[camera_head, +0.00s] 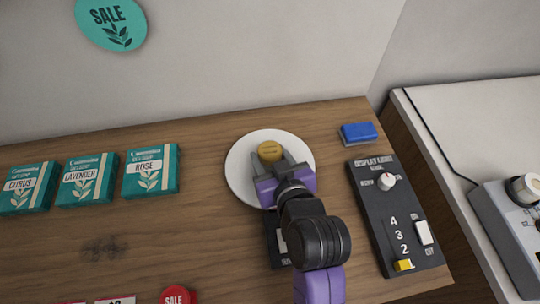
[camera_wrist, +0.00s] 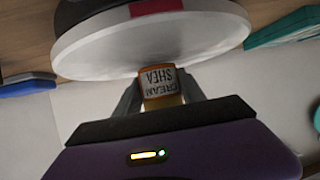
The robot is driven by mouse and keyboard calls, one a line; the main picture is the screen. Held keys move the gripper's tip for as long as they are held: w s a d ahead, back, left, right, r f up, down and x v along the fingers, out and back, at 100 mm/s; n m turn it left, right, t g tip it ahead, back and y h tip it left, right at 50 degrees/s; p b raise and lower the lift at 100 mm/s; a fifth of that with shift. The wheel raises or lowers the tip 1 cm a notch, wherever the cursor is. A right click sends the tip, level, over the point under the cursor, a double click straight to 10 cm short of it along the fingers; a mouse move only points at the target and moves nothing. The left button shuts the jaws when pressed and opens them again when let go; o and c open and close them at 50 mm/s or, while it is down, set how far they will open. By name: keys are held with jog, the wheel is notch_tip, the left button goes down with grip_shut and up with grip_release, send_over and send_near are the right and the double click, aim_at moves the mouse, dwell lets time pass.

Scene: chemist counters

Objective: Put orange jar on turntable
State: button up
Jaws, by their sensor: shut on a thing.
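The orange jar (camera_head: 270,151) shows its round orange-yellow top over the white round turntable (camera_head: 240,170), near the middle of the disc in the head view. In the wrist view the jar (camera_wrist: 160,87) has a label reading "SHEA CREAM", upside down in the picture. My gripper (camera_head: 270,160) is shut on the jar, with one grey finger on each side. The white turntable (camera_wrist: 100,45) lies behind the jar in the wrist view. I cannot tell whether the jar's base touches the disc. My purple wrist and gripper hide part of the turntable's front.
Three teal soap boxes (camera_head: 91,180) stand to the left. A blue block (camera_head: 358,133) and a black display-light panel (camera_head: 395,215) with knob and switches are to the right. A dark box (camera_head: 275,250) sits in front of the turntable, partly hidden. A wall rises behind.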

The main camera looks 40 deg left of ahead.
jog(key=shift+f, duration=0.15)
jog(key=shift+f, duration=0.15)
jog(key=o, duration=1.4)
jog(key=shift+r, duration=0.35)
jog(key=v, duration=1.1)
jog(key=shift+s+d, duration=0.25)
jog(key=shift+d, duration=0.1)
jog(key=shift+r, duration=0.1)
